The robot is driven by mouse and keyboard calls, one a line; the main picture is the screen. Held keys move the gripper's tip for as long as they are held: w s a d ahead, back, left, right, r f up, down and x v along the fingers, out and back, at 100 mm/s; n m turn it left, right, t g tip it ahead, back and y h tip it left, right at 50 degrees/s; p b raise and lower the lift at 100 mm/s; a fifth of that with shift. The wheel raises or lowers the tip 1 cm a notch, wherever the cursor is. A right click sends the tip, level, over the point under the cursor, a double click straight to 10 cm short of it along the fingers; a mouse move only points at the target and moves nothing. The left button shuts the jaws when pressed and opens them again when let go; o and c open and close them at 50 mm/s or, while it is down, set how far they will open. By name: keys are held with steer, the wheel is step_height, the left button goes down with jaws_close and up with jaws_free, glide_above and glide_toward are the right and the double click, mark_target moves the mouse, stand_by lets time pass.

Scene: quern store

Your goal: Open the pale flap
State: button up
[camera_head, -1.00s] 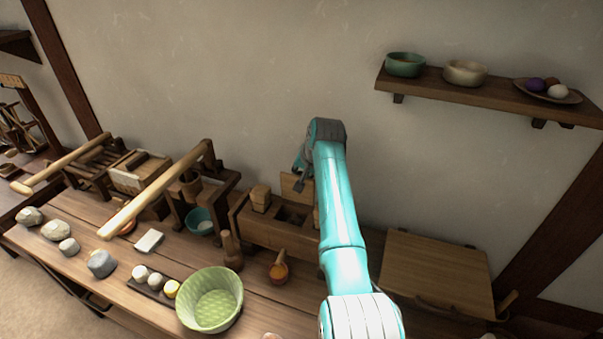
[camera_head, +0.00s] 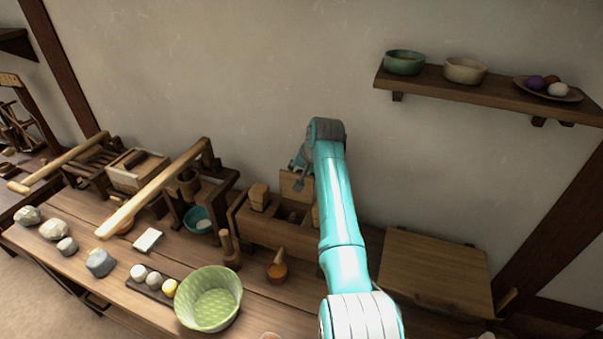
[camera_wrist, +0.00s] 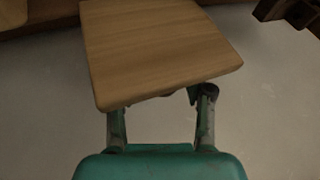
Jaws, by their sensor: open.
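The pale flap (camera_head: 297,184) is a small light wooden panel standing raised at the back of a wooden compartment box (camera_head: 262,228). In the wrist view a flat pale wooden panel (camera_wrist: 155,50), apparently this flap, fills the upper middle. My arm hides the box's right end.
A wooden lidded chest (camera_head: 435,272) stands right of my arm. A shelf (camera_head: 480,95) with bowls hangs at the upper right.

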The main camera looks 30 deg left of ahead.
steer(key=shift+r, duration=0.1)
steer(key=v, duration=1.1)
steer(key=shift+d+r, duration=0.25)
steer(key=shift+r, duration=0.1)
steer(key=shift+s, duration=0.1)
